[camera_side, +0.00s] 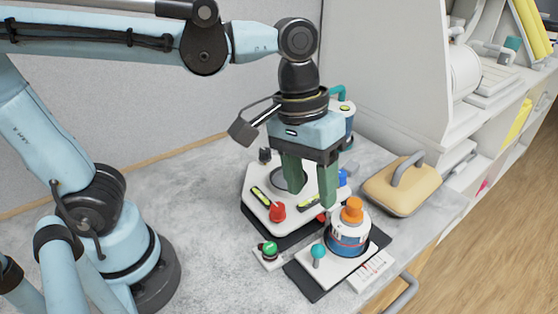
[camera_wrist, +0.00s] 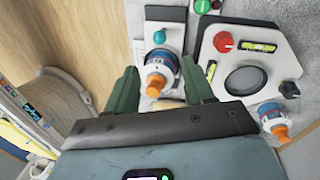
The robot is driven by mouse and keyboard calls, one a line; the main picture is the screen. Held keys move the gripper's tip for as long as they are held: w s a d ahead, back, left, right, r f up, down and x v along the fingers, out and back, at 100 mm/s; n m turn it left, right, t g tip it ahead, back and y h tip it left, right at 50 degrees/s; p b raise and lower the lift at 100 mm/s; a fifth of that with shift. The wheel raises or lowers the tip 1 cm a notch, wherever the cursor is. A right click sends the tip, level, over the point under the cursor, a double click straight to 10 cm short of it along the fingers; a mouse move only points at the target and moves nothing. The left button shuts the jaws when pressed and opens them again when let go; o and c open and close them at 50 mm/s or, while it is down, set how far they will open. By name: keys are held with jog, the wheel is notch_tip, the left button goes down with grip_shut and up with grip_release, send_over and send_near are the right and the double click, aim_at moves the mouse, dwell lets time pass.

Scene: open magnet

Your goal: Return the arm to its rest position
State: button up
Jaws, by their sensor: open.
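My gripper (camera_side: 310,188) has two green fingers and points down above the worktop. It is open, with nothing between its fingers. It also shows in the wrist view (camera_wrist: 160,88), with its fingers spread on either side of the picture's middle. In the side view the fingers hang over the white device with a red knob (camera_side: 277,212). A round blue, white and orange-topped canister (camera_side: 348,236) stands on a dark-edged plate to the right of the fingers. The canister shows below and beyond the fingers in the wrist view (camera_wrist: 160,72).
A small box with a green button (camera_side: 268,254) sits at the front. A tan handled block (camera_side: 402,187) lies at the right. A second canister (camera_wrist: 274,118) shows in the wrist view. White shelving (camera_side: 490,100) stands at the right. The grey worktop (camera_side: 200,210) is clear at left.

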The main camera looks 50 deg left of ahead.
jog(key=w+a+f+m+t+y, duration=0.1)
jog(key=a+f+t, duration=0.1)
jog(key=a, duration=0.5)
jog(key=w+a+f+m+t+y, duration=0.1)
jog(key=a+t, duration=0.3)
jog(key=a, duration=0.4)
jog(key=shift+f+t, duration=0.4)
jog(key=shift+f, duration=0.05)
jog(key=shift+d, duration=0.1)
